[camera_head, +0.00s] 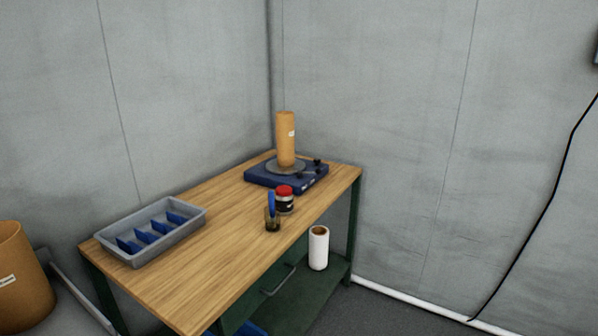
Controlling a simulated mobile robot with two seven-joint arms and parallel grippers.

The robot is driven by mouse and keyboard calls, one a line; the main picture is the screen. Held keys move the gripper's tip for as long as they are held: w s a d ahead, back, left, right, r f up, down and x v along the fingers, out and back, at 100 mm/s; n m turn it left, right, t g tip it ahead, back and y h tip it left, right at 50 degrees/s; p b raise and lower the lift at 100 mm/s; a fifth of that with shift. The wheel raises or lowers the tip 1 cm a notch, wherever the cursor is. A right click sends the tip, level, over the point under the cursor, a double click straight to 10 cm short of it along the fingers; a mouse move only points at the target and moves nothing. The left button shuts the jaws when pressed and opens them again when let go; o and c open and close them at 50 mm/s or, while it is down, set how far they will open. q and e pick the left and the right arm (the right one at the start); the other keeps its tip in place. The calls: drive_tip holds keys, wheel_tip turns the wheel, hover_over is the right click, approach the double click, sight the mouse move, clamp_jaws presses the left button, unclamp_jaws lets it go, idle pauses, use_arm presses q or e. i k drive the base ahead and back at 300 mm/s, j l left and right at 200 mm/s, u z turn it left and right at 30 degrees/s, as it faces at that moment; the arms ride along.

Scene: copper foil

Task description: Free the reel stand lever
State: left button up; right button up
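The reel stand (262,177) is a low dark blue base with a round grey plate (301,166), at the far right end of the wooden table. A tan cylinder (286,140) with a small white label stands upright on the plate. Small dark parts (317,163) stick up at the right side of the base; which of them is the lever is too small to tell. Neither of my grippers is in view.
A red-lidded jar (285,199) and a small cup (272,225) with a blue item stand in front of the stand. A grey tray (195,222) with blue dividers sits at the left of the table (215,265). A white roll (318,250) stands on the lower shelf. The table's middle is clear.

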sight(299, 174)
drive_tip(key=i+l+u, duration=0.2)
drive_tip(key=u, duration=0.25)
drive_tip(key=i+l+u, duration=0.2)
drive_tip(key=u, duration=0.2)
drive_tip(key=i+l+u, duration=0.1)
drive_tip(key=l, duration=0.2)
drive_tip(key=i+l+u, duration=0.25)
drive_tip(key=l, duration=0.35)
drive_tip(key=i+l, duration=0.15)
drive_tip(key=l, duration=0.25)
drive_tip(key=i+l, duration=0.15)
drive_tip(key=l, duration=0.25)
drive_tip(key=i+l+u, duration=0.1)
drive_tip(key=l, duration=0.25)
drive_tip(key=i+l, duration=0.2)
drive_tip(key=l, duration=0.2)
drive_tip(key=i+l, duration=0.15)
drive_tip(key=l, duration=0.25)
drive_tip(key=i+l, duration=0.15)
drive_tip(key=l, duration=0.25)
drive_tip(key=i+l+u, duration=0.1)
drive_tip(key=l, duration=0.3)
drive_tip(key=i+j, duration=0.3)
drive_tip(key=j, duration=0.05)
